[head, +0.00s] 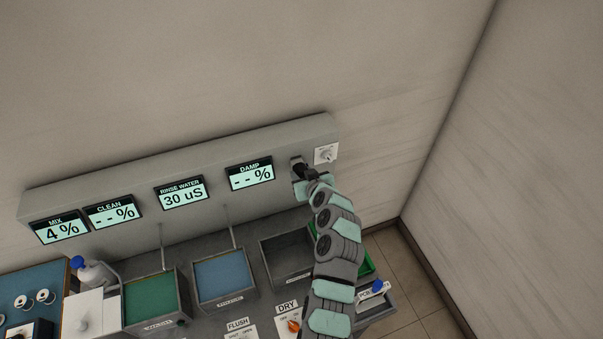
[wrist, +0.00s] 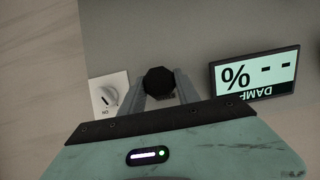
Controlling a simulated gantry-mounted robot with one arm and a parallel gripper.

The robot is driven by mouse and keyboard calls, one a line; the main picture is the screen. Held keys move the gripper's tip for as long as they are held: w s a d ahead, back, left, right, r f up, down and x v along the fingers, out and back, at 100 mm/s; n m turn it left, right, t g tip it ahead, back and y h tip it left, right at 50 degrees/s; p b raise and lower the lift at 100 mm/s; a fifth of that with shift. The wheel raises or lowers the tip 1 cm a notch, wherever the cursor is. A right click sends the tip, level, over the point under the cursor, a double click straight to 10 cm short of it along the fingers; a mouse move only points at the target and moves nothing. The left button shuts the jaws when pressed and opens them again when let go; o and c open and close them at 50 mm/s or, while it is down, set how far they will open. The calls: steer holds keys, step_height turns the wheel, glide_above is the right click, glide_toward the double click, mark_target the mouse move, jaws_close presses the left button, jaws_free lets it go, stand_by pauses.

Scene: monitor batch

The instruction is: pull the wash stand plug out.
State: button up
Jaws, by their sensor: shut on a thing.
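The plug (wrist: 159,79) is a black, roughly octagonal piece in the wrist view, in front of the grey panel (wrist: 150,30). My gripper (wrist: 160,92) is shut on it, with one grey finger on each side. In the head view my gripper (head: 301,170) is at the right end of the long grey panel, between the DAMP display (head: 250,173) and a white plate with a dial (head: 326,154). The arm and fingers mostly hide the plug there. I cannot tell whether the plug is seated in the panel or apart from it; any socket is hidden.
Below the panel stand a green-filled basin (head: 152,299), a blue-filled basin (head: 222,274) and a dark basin (head: 285,256). Thin upright rods rise near the basins. A white bottle with a blue cap (head: 92,270) stands at left. An orange DRY knob (head: 294,326) is near my arm.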

jaws_close()
steer(key=shift+s, duration=0.25)
steer(key=shift+s+d+b, duration=0.15)
steer(key=shift+s+d, duration=0.2)
steer(key=shift+s, duration=0.4)
steer(key=shift+s+d+b, duration=0.15)
steer(key=shift+s+d, duration=0.15)
steer(key=shift+s, duration=0.4)
steer(key=shift+s+d+b, duration=0.15)
steer(key=shift+s+d, duration=0.2)
steer(key=shift+s, duration=0.4)
